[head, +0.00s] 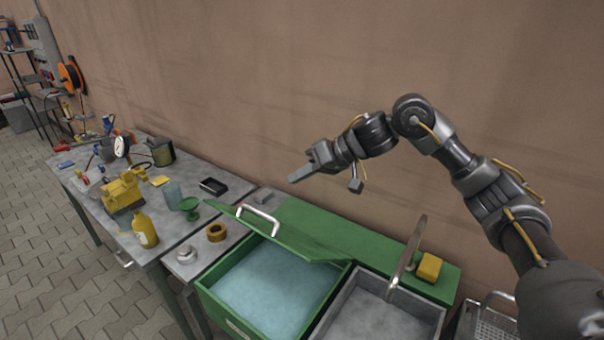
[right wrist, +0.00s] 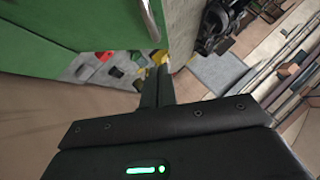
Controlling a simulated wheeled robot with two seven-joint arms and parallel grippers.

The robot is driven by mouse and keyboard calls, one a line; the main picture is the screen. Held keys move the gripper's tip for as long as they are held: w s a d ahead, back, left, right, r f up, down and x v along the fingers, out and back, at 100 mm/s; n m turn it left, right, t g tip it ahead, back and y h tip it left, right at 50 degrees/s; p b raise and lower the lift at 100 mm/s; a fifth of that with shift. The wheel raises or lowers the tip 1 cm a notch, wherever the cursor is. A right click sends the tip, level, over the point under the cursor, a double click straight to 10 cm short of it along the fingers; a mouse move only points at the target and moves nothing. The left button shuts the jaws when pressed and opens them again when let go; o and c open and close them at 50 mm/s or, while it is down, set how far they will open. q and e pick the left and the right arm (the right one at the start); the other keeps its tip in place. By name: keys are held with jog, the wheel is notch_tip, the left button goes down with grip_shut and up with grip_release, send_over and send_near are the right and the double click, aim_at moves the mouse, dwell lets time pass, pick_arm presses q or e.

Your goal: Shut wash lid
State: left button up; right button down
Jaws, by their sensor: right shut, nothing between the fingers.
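The green wash lid (head: 300,246) stands tilted partly open over the green wash tub (head: 213,302). Bluish water (head: 270,290) shows beneath it. A pale bar handle (head: 258,219) is on the lid. My right gripper (head: 298,176) is shut and empty, in the air above and behind the handle, apart from the lid. In the right wrist view, the lid's green face (right wrist: 75,35) and its handle (right wrist: 148,20) lie to the upper left of my shut fingers (right wrist: 160,72). My left gripper is not in view.
A grey basin (head: 375,315) with a tap (head: 408,255) and yellow sponge (head: 429,267) stands right of the tub. The bench (head: 90,215) at left holds a yellow bottle (head: 145,230) and several tools. The wall is close behind.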

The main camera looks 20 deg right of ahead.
jog(key=p+x, duration=0.1)
jog(key=x, duration=0.2)
jog(key=s+f+p+x, duration=0.1)
jog(key=x, duration=0.2)
jog(key=f+p+x, duration=0.1)
jog(key=x, duration=0.3)
jog(key=shift+s+d, duration=0.15)
jog(key=shift+d, duration=0.2)
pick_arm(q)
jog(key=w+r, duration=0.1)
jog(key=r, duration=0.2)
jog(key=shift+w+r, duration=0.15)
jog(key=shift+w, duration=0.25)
pick_arm(e)
jog(key=shift+s, duration=0.1)
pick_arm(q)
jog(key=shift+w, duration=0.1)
pick_arm(e)
jog(key=shift+a+f, duration=0.1)
